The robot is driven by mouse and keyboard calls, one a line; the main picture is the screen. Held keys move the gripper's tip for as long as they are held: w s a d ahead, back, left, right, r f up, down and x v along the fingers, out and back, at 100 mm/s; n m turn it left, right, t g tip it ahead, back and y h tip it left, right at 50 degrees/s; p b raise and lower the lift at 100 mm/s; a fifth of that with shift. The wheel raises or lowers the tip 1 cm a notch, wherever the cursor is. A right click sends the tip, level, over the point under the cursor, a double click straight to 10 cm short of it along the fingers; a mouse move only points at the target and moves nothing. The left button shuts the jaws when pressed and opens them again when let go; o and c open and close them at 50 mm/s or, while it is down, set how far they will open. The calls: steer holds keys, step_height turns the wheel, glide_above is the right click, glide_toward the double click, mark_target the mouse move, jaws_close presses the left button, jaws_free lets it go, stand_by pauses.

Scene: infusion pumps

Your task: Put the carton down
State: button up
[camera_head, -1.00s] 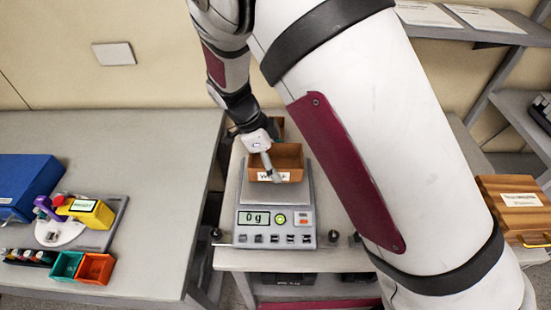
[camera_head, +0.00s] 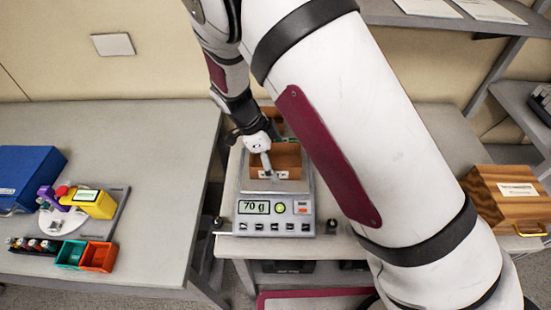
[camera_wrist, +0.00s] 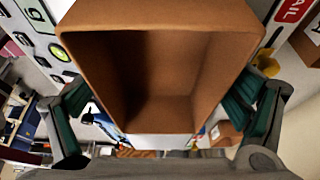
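The carton (camera_head: 287,160) is a brown, open-topped box with a white label low on its front. It stands on the pan of the scale (camera_head: 276,212), whose display reads 70 g. In the wrist view the empty-looking inside of the carton (camera_wrist: 160,70) faces the camera. My gripper (camera_head: 275,152) is at the carton, with one finger in front of its face. In the wrist view its green-padded fingers are spread on either side of the carton, apparently open with narrow gaps. Finger contact at the far ends is partly hidden.
A table (camera_head: 150,140) at left holds a blue box (camera_head: 28,178), a yellow device (camera_head: 92,203) and small green and orange bins (camera_head: 98,257). A wooden box (camera_head: 505,197) stands at right. My arm covers much of the right side.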

steer(key=b+v, duration=0.1)
steer(key=v, duration=1)
steer(key=s+d+r+n+y, duration=0.2)
steer(key=d+r+n+y, duration=0.15)
steer(key=d+r, duration=0.5)
steer(key=s+d+r+n+t, duration=0.3)
steer(key=s+d+r+n, duration=0.3)
steer(key=s, duration=0.3)
steer(key=s+d+r+n+t+y, duration=0.1)
steer(key=s+d+r+n+t, duration=0.1)
steer(key=s+d+r+n, duration=0.4)
steer(key=s+d+n, duration=0.2)
steer(key=n, duration=0.1)
steer(key=shift+s+t, duration=0.4)
steer(key=shift+a+r, duration=0.15)
